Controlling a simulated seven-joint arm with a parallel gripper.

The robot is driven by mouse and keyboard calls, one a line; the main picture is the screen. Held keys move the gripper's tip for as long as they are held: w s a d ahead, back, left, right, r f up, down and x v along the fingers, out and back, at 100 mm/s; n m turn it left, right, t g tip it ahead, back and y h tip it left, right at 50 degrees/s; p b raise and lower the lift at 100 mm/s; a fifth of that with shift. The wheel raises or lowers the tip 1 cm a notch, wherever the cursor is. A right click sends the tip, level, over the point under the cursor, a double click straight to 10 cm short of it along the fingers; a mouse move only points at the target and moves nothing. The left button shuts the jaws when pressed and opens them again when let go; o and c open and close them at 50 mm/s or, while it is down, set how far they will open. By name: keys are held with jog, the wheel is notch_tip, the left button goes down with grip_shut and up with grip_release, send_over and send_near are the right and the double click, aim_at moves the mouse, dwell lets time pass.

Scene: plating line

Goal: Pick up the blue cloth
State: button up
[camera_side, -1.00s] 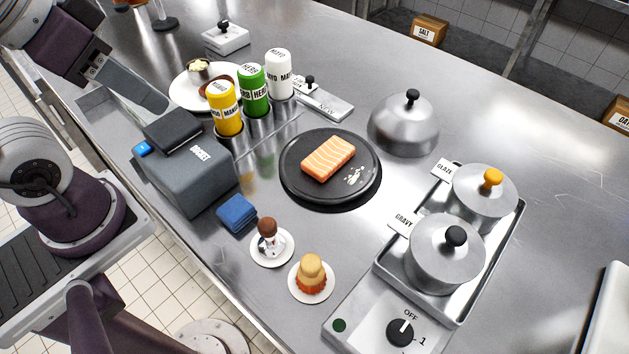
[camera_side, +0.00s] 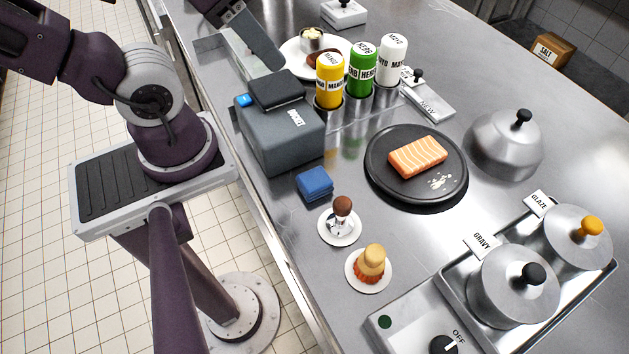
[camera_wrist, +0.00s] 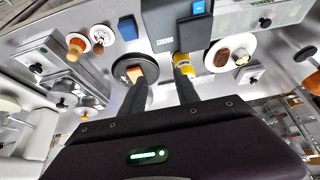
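The blue cloth (camera_side: 314,183) lies folded on the steel counter, in front of the grey ticket printer and left of the black plate. It also shows in the wrist view as a blue patch (camera_wrist: 128,27) near the top. My gripper (camera_wrist: 163,84) is open in the wrist view, its two dark fingers apart with nothing seen between them. In the side view, part of my gripper (camera_side: 258,38) shows at the top, above and behind the printer and away from the cloth. The rest of it is cut off by the frame.
The ticket printer (camera_side: 280,135) stands close to the cloth. Sauce bottles (camera_side: 362,70) stand behind. An egg cup (camera_side: 341,215) and a small pastry (camera_side: 370,262) stand in front. A plate with salmon (camera_side: 400,195) is to the right, and the counter edge is on the left.

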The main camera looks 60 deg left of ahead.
aim_at(315, 179)
jog(key=o, duration=0.7)
jog(key=w+f+m+g+y, duration=0.1)
jog(key=f+m, duration=0.1)
jog(key=w+f+m+g+y, duration=0.1)
jog(key=f+m, duration=0.2)
jog(key=w+f+m+g+y, duration=0.1)
jog(key=f+m, duration=0.2)
jog(key=shift+w+d+f+g, duration=0.15)
jog(key=shift+w+g, duration=0.1)
jog(key=shift+g, duration=0.15)
jog(key=d+f+m+h, duration=0.1)
jog(key=d+f+m, duration=0.1)
jog(key=m, duration=0.1)
jog(key=d+f+m+g+h, duration=0.1)
jog(key=d+f+m, duration=0.1)
jog(key=d+m, duration=0.1)
jog(key=d+f+m+h, duration=0.1)
jog(key=d+f+m, duration=0.1)
jog(key=f+m, duration=0.1)
jog(key=shift+w+d+m+g, duration=0.25)
jog(key=shift+m+g, duration=0.15)
jog(key=shift+m, duration=0.1)
jog(key=f, duration=0.6)
jog(key=shift+s+a+f, duration=0.1)
jog(key=shift+a+f, duration=0.1)
